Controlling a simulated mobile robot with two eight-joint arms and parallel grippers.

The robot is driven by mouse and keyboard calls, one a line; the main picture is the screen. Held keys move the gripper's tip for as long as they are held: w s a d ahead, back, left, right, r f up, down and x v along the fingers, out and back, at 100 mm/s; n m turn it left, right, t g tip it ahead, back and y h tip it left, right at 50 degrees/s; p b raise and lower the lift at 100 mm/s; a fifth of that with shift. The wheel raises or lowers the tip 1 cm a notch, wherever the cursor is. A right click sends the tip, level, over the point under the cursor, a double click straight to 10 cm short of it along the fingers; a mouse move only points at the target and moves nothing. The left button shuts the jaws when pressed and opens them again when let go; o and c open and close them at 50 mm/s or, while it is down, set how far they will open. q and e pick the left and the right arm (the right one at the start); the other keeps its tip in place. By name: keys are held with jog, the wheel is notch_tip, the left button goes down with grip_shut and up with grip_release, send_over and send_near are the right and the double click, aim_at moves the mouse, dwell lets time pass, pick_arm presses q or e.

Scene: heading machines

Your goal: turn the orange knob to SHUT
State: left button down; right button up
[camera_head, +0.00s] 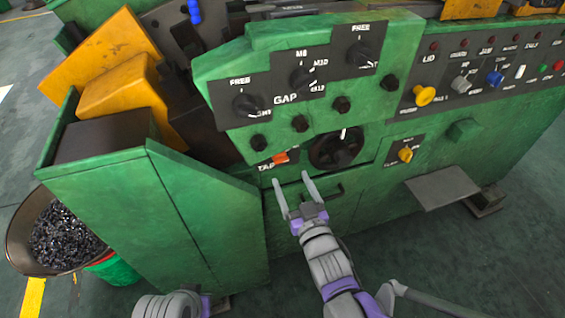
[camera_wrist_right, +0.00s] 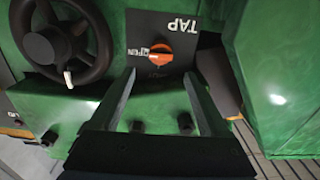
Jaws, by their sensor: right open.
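The orange knob (camera_head: 281,158) sits on a small black TAP panel on the green machine's front, left of a black handwheel. My right gripper (camera_head: 291,178) is open and empty, just below the knob in the head view. In the wrist view its fingertips (camera_wrist_right: 159,72) are spread to either side of the knob's lower edge, apparently not touching it. My left gripper is out of view.
The black handwheel (camera_head: 336,148) is close to the right gripper. A green panel (camera_head: 205,205) juts out on the left. A grey shelf (camera_head: 442,187) sticks out on the right. A bin of dark metal pieces (camera_head: 62,240) stands at lower left.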

aim_at(282, 161)
jog(key=x, duration=0.8)
jog(key=shift+f+b, duration=0.1)
jog(key=shift+b, duration=0.2)
jog(key=shift+c, duration=0.2)
grip_shut()
